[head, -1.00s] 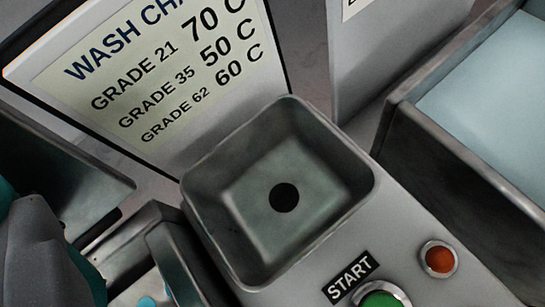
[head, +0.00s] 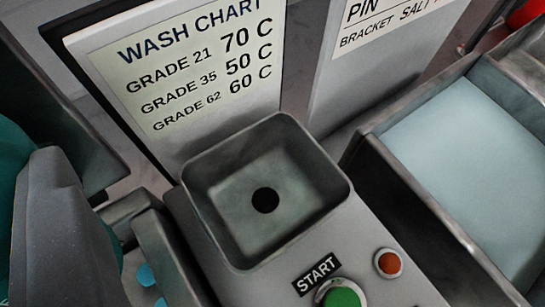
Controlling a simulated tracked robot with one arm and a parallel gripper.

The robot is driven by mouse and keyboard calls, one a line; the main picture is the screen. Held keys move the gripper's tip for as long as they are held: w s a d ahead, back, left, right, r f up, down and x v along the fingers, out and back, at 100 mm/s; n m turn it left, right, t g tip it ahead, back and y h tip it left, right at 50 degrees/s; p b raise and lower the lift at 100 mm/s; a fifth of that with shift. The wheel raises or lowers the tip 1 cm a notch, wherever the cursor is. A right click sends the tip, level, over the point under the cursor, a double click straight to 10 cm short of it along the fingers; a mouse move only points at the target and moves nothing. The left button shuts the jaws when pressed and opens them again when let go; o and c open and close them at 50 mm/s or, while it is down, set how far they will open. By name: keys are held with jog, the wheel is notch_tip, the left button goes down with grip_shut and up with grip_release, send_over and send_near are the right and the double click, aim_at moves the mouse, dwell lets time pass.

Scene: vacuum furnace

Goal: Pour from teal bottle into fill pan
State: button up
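The fill pan (head: 225,205) is most likely the square grey metal basin with a round dark hole in its floor, near the middle of the head view. It looks empty. A grey finger of my gripper (head: 62,225) shows large at the left edge. Teal surface of the bottle (head: 10,160) shows behind this finger and along its right side, so the gripper appears shut on the teal bottle. The bottle's mouth and the other finger are out of view. The bottle is left of the pan, apart from it in the picture.
A wash chart panel (head: 190,75) stands behind the pan. In front are a green START button (head: 342,296) and a red button (head: 389,263). A metal tank of pale blue liquid (head: 470,150) is at right. Small blue spots (head: 146,274) show at lower left.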

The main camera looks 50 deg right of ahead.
jog(key=shift+w+a+f+n+g+h, duration=0.2)
jog(key=shift+n+g+h, duration=0.15)
jog(key=shift+n, duration=0.35)
jog(key=shift+n+h, duration=0.25)
jog(key=shift+n, duration=0.05)
dwell(0.6)
jog(key=shift+a, duration=0.1)
dwell(1.2)
